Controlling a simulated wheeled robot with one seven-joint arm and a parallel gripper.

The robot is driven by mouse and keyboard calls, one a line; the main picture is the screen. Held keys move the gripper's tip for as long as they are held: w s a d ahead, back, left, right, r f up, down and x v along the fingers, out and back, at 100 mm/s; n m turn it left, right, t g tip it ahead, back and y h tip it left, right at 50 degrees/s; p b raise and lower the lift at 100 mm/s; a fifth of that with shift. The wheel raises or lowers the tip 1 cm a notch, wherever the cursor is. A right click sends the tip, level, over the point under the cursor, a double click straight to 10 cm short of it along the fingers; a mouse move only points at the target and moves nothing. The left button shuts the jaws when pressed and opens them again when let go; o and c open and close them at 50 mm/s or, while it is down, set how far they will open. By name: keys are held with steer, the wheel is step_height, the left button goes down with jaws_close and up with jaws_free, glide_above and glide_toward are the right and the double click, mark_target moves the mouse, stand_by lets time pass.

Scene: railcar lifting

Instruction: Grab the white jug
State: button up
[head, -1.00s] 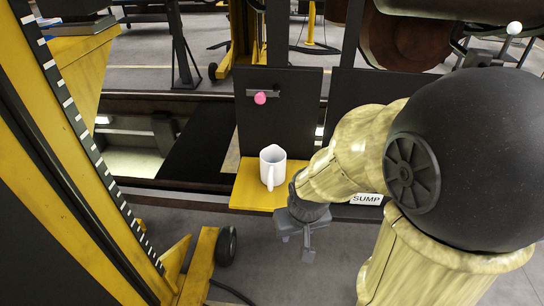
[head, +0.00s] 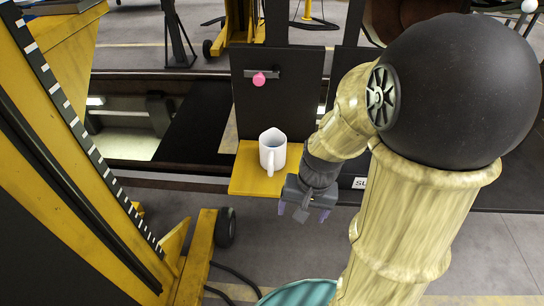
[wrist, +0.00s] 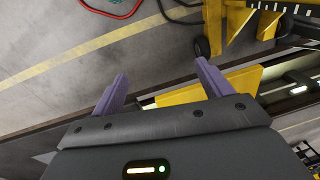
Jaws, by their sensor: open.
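The white jug (head: 272,152) stands upright on a small yellow shelf (head: 252,180) in the head view, its handle facing the camera. My gripper (head: 303,214) is open and empty, just in front of the shelf and to the right of the jug, apart from it. Its fingers point downward in the head view. In the wrist view the two purple fingers of my gripper (wrist: 160,85) are spread apart with nothing between them. The yellow shelf shows behind the fingers there (wrist: 240,82); the jug does not show.
A dark panel (head: 275,105) with a pink knob (head: 259,79) stands behind the shelf. A yellow lifting column (head: 60,140) fills the left, with a wheeled yellow foot (head: 203,262) at its base. Grey floor lies free in front of the shelf.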

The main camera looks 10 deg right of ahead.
steer(key=m+y, duration=0.1)
steer(key=m, duration=0.2)
steer(key=m+t+y, duration=0.8)
steer(key=m, duration=1.1)
glide_toward(284, 154)
steer(key=v, duration=0.4)
steer(key=shift+d+r+p, duration=0.1)
steer(key=shift+d+p, duration=0.05)
steer(key=shift+p, duration=0.15)
steer(key=p+x, duration=0.3)
steer(key=x, duration=0.8)
steer(key=shift+w+a+f, duration=0.25)
steer(key=shift+w+a, duration=0.05)
steer(key=shift+a, duration=0.2)
